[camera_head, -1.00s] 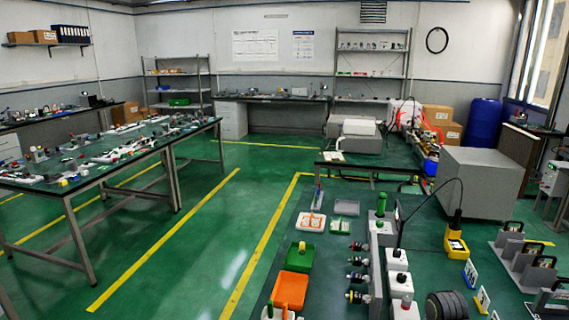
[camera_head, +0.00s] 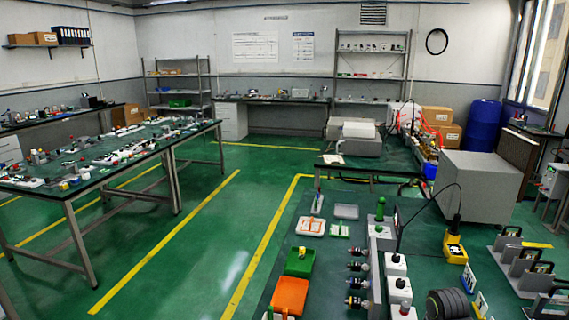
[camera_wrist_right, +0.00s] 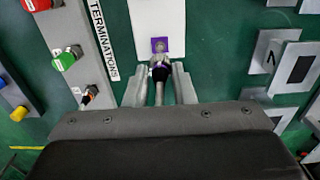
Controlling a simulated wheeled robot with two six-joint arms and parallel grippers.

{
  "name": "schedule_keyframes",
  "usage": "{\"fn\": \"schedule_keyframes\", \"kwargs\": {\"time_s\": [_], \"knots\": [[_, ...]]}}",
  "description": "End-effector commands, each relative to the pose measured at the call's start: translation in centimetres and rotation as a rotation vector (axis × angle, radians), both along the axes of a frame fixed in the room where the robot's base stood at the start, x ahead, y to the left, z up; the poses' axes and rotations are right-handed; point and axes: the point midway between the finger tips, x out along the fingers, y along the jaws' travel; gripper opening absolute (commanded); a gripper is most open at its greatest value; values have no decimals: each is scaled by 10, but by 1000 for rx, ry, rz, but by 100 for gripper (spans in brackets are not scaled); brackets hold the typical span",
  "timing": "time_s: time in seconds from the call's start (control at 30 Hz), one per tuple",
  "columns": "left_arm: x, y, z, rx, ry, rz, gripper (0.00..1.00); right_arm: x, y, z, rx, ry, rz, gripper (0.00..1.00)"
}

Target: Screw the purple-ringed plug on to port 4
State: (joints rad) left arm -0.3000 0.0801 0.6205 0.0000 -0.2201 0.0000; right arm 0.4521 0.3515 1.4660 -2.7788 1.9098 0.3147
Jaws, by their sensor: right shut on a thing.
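The purple-ringed plug (camera_wrist_right: 160,71) has a dark body with a purple band near its front and a pale cable or tail running back between my fingers. My right gripper (camera_wrist_right: 160,82) is shut on it, one grey finger on each side. Just ahead of the plug is a metal port (camera_wrist_right: 159,47) on a purple square, on a white plate (camera_wrist_right: 145,18). The plug's nose points at the port; I cannot tell whether they touch. No port number is readable. Neither gripper shows in the head view, and my left gripper is in no view.
Left of the fingers is a grey rail marked TERMINATIONS (camera_wrist_right: 104,35), with a red cap (camera_wrist_right: 38,4) and a green cap (camera_wrist_right: 64,61). Grey brackets (camera_wrist_right: 262,62) stand to the right. In the head view, an orange tray (camera_head: 290,294) lies at the bench's left side.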

Motion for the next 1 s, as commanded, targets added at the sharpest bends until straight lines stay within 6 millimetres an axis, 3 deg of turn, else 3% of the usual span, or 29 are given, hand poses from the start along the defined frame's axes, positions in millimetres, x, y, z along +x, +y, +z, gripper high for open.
{"fn": "schedule_keyframes", "kwargs": {"time_s": [0.37,0.7,1.0], "knots": [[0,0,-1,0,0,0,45,0,1,0,0,0,0,0],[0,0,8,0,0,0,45,-15,21,-1,1,1,1,0],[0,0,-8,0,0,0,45,-27,38,-6,0,0,1,0]]}}
